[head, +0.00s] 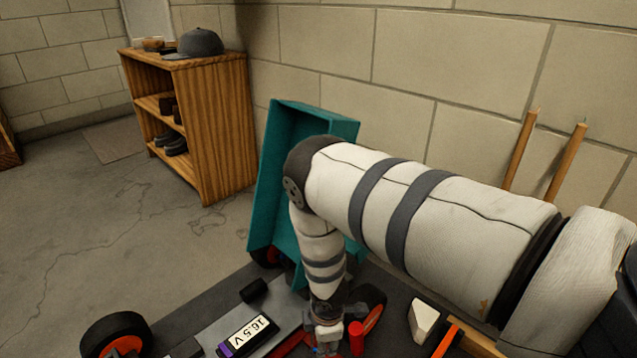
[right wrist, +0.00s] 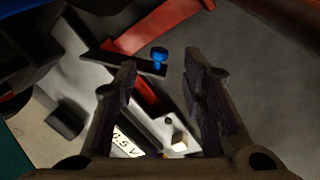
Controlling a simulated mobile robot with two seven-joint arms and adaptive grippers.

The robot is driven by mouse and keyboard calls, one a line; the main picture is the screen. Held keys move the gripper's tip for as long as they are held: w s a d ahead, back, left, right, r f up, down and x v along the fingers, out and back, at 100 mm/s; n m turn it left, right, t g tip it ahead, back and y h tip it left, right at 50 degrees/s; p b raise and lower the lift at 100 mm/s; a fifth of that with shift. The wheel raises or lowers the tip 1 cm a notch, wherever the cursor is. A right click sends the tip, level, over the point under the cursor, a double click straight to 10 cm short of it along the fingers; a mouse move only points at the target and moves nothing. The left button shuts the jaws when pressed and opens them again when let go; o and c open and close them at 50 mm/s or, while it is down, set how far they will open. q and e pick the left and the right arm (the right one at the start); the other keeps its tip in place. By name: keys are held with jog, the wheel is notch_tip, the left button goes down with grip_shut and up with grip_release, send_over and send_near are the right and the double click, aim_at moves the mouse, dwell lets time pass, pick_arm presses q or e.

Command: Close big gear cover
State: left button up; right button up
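The racecar's wheel (head: 115,340) and grey chassis (head: 213,334) show at the bottom of the head view. My right gripper (head: 325,335) points down over the chassis, and its details are small there. In the right wrist view its two dark fingers (right wrist: 158,80) are apart with nothing gripped between them. A blue knob (right wrist: 158,55) at the end of a dark flat piece (right wrist: 110,61) lies just beyond the fingertips. I cannot tell for sure which part is the big gear cover. My left gripper is not in view.
A battery marked 16.5 V (head: 247,336) sits on the chassis. A teal box-like shell (head: 272,180) stands tilted behind my right arm. A red cylinder (head: 356,338) and a white block (head: 423,321) are right of the gripper. A wooden shelf (head: 225,130) stands behind.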

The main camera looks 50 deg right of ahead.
jog(key=f, duration=0.2)
jog(key=f+b, duration=0.2)
jog(key=f, duration=0.1)
jog(key=shift+w+d+f, duration=0.3)
jog(key=shift+w+f, duration=0.05)
jog(key=shift+w, duration=0.05)
grip_shut()
